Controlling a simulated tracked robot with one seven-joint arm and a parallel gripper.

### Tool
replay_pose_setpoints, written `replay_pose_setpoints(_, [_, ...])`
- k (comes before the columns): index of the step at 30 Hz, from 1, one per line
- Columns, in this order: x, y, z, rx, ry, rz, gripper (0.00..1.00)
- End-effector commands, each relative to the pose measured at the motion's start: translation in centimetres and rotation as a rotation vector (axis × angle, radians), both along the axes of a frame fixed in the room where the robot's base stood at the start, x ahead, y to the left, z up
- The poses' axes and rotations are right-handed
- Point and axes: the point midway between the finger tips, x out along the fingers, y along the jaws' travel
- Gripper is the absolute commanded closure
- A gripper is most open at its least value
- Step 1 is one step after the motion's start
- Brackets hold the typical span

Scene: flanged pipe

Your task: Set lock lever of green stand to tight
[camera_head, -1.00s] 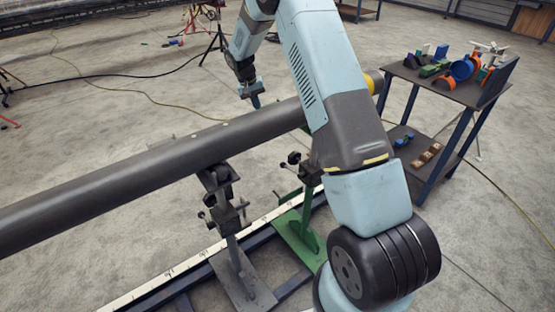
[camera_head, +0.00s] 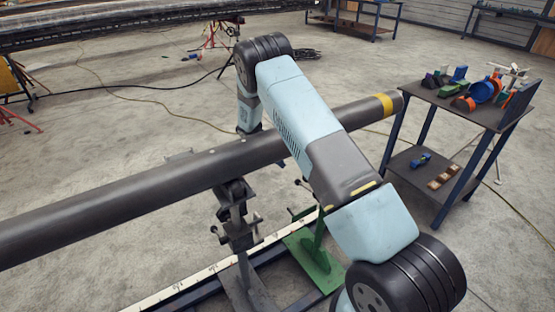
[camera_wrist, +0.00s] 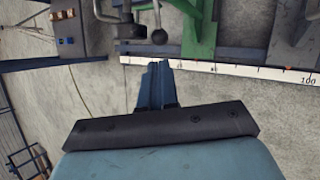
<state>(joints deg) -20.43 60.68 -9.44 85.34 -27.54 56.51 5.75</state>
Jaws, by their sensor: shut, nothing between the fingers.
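The green stand (camera_head: 315,262) is on the base frame below the pipe, and my arm covers its upper part in the head view. Dark handle ends (camera_head: 293,211) show just left of my arm. In the wrist view the green stand (camera_wrist: 199,32) is at the top, right of centre. A dark lever with a round knob (camera_wrist: 158,36) sits to its left; I cannot tell its lock setting. My gripper (camera_wrist: 157,66) is shut and empty, its blue fingers pointing toward the knob with a gap between in the picture.
The long dark pipe (camera_head: 130,190) crosses the head view, with a grey stand (camera_head: 238,235) left of the green one. A white measuring strip (camera_wrist: 240,70) runs along the frame. A cart (camera_head: 450,105) with coloured parts stands at right.

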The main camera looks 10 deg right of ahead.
Motion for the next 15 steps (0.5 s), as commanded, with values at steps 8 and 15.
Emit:
replay_pose_setpoints(8, [-0.8, -2.9, -4.1, -0.001, 0.003, 0.0, 1.0])
replay_pose_setpoints(15, [-1.2, -4.5, -6.4, 0.0, 0.0, -0.002, 1.0])
